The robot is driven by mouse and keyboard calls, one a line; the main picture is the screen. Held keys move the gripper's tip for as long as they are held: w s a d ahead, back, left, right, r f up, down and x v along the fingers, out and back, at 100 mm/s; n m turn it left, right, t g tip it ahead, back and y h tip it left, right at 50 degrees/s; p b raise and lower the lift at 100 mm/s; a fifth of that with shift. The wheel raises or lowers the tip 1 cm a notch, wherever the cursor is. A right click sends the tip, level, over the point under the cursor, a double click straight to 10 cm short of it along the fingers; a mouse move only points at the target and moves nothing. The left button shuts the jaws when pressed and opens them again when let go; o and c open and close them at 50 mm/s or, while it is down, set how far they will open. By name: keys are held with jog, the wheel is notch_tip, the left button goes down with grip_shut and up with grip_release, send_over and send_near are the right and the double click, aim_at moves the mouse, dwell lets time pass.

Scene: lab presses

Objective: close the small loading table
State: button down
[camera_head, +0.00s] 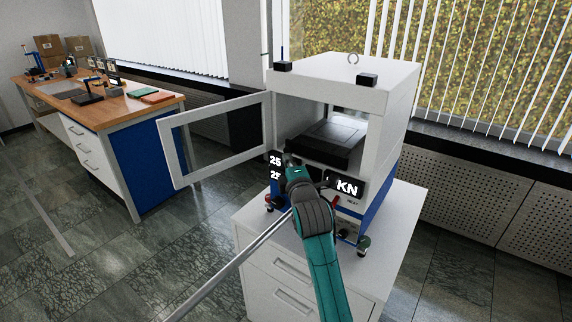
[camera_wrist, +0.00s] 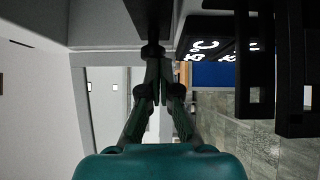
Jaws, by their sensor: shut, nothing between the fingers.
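The small loading table looks to be the black plate (camera_head: 333,140) inside the open chamber of the white press (camera_head: 392,100). It reaches toward the front opening. My gripper (camera_head: 290,160) is at the front of the chamber, at the near left end of the black plate. In the wrist view my gripper (camera_wrist: 155,55) is shut and empty, its fingers together. Its tips are at the end of a dark strip (camera_wrist: 150,18), probably the plate's edge. I cannot tell whether they touch it. My arm hides part of the press front.
The framed press door (camera_head: 172,155) stands open to the left. Display labels (camera_head: 346,188) hang at the press front, and they show dark in the wrist view (camera_wrist: 205,45). The press stands on a white cabinet (camera_head: 400,215). A wooden-topped workbench (camera_head: 120,108) is at the left.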

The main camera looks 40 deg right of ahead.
aim_at(295, 151)
jog(key=d, duration=0.1)
jog(key=w+d, duration=0.1)
jog(key=d, duration=0.2)
jog(key=shift+w+d, duration=0.1)
jog(key=shift+w, duration=0.15)
